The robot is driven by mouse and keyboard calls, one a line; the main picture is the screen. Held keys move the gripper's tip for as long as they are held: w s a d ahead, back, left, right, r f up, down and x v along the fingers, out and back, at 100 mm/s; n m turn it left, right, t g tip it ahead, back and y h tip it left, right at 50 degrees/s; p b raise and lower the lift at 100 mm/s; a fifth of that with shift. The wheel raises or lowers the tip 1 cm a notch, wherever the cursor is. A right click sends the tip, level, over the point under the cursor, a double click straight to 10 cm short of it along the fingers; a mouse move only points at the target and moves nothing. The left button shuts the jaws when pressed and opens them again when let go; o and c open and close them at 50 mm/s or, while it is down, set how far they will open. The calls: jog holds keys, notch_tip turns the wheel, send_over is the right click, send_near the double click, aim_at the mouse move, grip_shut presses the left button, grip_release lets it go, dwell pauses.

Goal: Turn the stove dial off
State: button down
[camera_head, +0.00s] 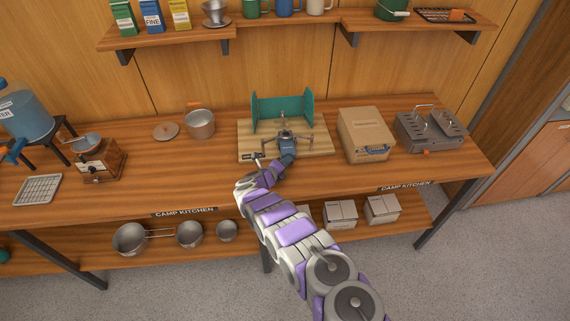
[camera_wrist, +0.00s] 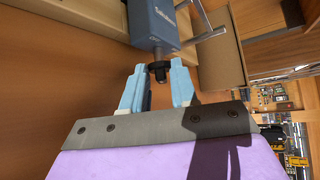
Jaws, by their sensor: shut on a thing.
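The stove (camera_head: 287,143) stands on a light wooden board on the bench, with a blue-grey body and pot supports on top. A green windscreen (camera_head: 284,108) stands behind it. In the wrist view, the stove's blue body (camera_wrist: 152,20) is at the top, and its black dial (camera_wrist: 158,68) sticks out toward me. My gripper (camera_wrist: 158,72) has its two light blue fingers on either side of the dial, shut on it. In the head view my arm reaches up from below and its end meets the front of the stove; the dial is hidden there.
A pot (camera_head: 200,123), a lid (camera_head: 165,131) and a grinder (camera_head: 98,160) stand to the left. A shelf (camera_head: 300,20) runs above. Bare bench lies left of the board.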

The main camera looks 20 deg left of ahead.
jog(key=c, duration=1.2)
grip_release()
jog(key=shift+s+a+f, duration=0.1)
jog(key=shift+s+f, duration=0.05)
jog(key=shift+f, duration=0.05)
jog(key=shift+c, duration=0.2)
jog(key=shift+o, duration=0.4)
jog(key=shift+r, duration=0.15)
jog(key=shift+s+a+r, duration=0.15)
jog(key=shift+s+r, duration=0.15)
jog(key=shift+s, duration=0.2)
jog(key=p+v, duration=0.1)
jog(key=v, duration=1.5)
jog(key=shift+f, duration=0.2)
